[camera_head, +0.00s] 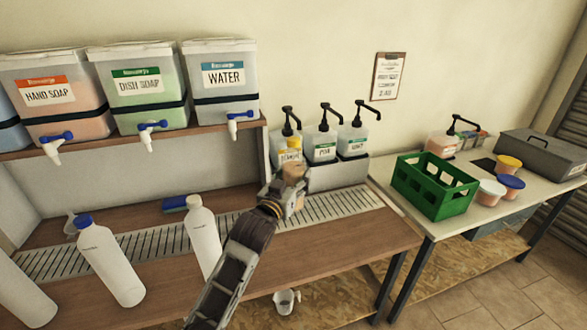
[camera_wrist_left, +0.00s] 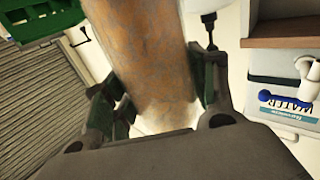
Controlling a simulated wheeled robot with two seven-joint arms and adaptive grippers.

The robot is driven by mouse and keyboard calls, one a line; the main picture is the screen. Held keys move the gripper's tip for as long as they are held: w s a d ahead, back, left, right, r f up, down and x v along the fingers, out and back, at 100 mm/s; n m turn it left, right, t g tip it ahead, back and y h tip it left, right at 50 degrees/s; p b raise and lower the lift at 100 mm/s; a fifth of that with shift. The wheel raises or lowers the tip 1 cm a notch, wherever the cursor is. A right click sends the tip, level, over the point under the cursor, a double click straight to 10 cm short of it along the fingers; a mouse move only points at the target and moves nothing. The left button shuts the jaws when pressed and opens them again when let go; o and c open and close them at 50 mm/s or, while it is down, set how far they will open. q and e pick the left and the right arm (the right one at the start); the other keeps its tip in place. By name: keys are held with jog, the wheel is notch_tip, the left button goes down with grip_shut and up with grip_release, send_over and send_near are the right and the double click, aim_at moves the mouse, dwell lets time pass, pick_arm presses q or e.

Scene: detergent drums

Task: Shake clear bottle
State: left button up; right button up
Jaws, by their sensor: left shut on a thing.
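My left gripper (camera_head: 284,190) is shut on a clear bottle (camera_head: 293,172) with mottled tan-orange contents, held above the drain grille in front of the pump bottles. The arm and gripper hide much of the bottle in the head view. In the left wrist view the clear bottle (camera_wrist_left: 150,60) fills the space between the two fingers of my left gripper (camera_wrist_left: 165,110). Its upper end is cut off by the frame edge there. My right gripper is not in view.
Soap and water drums (camera_head: 222,82) stand on the shelf. White bottles (camera_head: 203,235) stand on the wooden counter. Pump bottles (camera_head: 352,138) stand behind the gripper. A green crate (camera_head: 433,205), small tubs (camera_head: 492,192) and a grey toolbox (camera_head: 545,152) are on the right table.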

aim_at(294, 163)
pick_arm(q)
notch_tip(294, 163, down, 2)
jog(key=shift+f, duration=0.15)
notch_tip(294, 163, up, 7)
jog(key=shift+r, duration=0.1)
notch_tip(294, 163, down, 7)
jog(key=shift+f, duration=0.15)
dwell(0.5)
